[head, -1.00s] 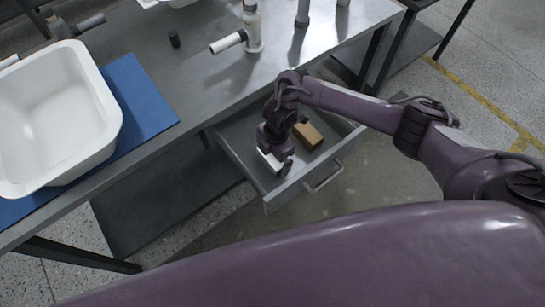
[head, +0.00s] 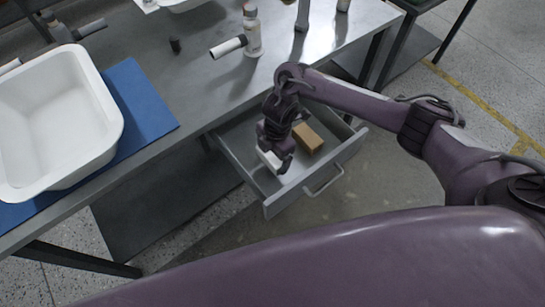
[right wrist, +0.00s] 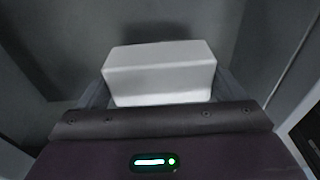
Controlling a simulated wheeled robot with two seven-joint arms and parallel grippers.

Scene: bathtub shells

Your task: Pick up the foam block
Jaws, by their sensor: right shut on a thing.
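The foam block looks to be the white block (head: 265,157) inside the open drawer (head: 240,172), partly hidden by my gripper in the head view. My right gripper (head: 273,160) reaches down into the drawer and is shut on the white block. In the right wrist view the white block (right wrist: 160,72) sits across the gripper front, between the fingers at its two sides. My left gripper is not in view.
A brown block (head: 308,138) lies in the drawer beside my gripper. The drawer handle (head: 324,180) is at its front. A white basin (head: 60,110) rests on a blue mat (head: 142,100). A bottle (head: 251,35) and a white-ended cylinder (head: 228,47) are on the metal table (head: 185,75).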

